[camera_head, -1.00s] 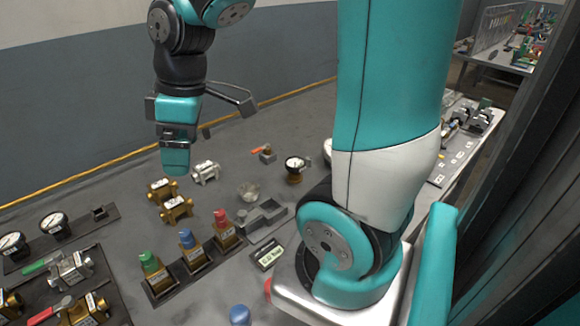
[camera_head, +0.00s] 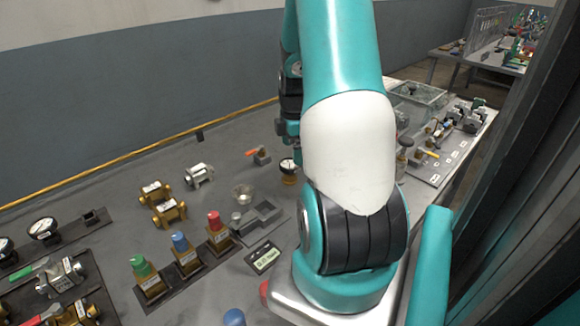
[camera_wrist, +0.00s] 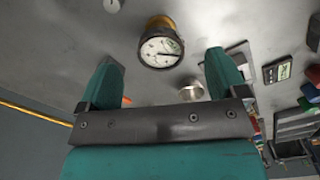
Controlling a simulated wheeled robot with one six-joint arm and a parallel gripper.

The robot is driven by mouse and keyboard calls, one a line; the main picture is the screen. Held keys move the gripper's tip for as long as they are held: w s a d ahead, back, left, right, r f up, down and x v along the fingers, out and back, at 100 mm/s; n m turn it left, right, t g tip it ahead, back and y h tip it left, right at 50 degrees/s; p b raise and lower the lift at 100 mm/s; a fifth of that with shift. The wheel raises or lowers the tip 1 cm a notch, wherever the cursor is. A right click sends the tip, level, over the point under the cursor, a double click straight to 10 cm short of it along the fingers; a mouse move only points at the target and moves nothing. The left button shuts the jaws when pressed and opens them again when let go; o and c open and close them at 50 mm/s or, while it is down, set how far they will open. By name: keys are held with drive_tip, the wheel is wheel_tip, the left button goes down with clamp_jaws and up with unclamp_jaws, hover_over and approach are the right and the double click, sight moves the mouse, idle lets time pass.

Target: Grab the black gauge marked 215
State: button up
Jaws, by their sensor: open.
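A round gauge with a white dial, dark rim and brass body (camera_wrist: 160,48) stands on the table in the wrist view. In the head view the same gauge (camera_head: 288,167) shows just left of my arm, partly covered by it. I cannot read its marking. My gripper (camera_wrist: 162,60) is open, with its two teal fingers apart and the gauge seen between and beyond their tips. Nothing is held. In the head view my gripper is mostly hidden behind my arm. Two more white-dial gauges, one (camera_head: 44,229) and another (camera_head: 6,246), sit in a dark rack at the left.
A small display box (camera_head: 263,257), an orange-handled valve (camera_head: 261,156) and brass fittings (camera_head: 168,211) are nearby. Red, blue and green capped parts stand in a rack.

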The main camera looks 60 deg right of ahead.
sight(291, 163)
wheel_tip(291, 163, down, 3)
drive_tip(key=shift+r, duration=0.15)
drive_tip(key=f, duration=0.3)
drive_tip(key=f+p, duration=0.1)
drive_tip(key=f, duration=0.1)
drive_tip(key=shift+w+a+f, duration=0.1)
drive_tip(key=shift+w+a, duration=0.15)
drive_tip(key=shift+w, duration=0.1)
drive_tip(key=shift+c, duration=0.3)
drive_tip(key=c, duration=1)
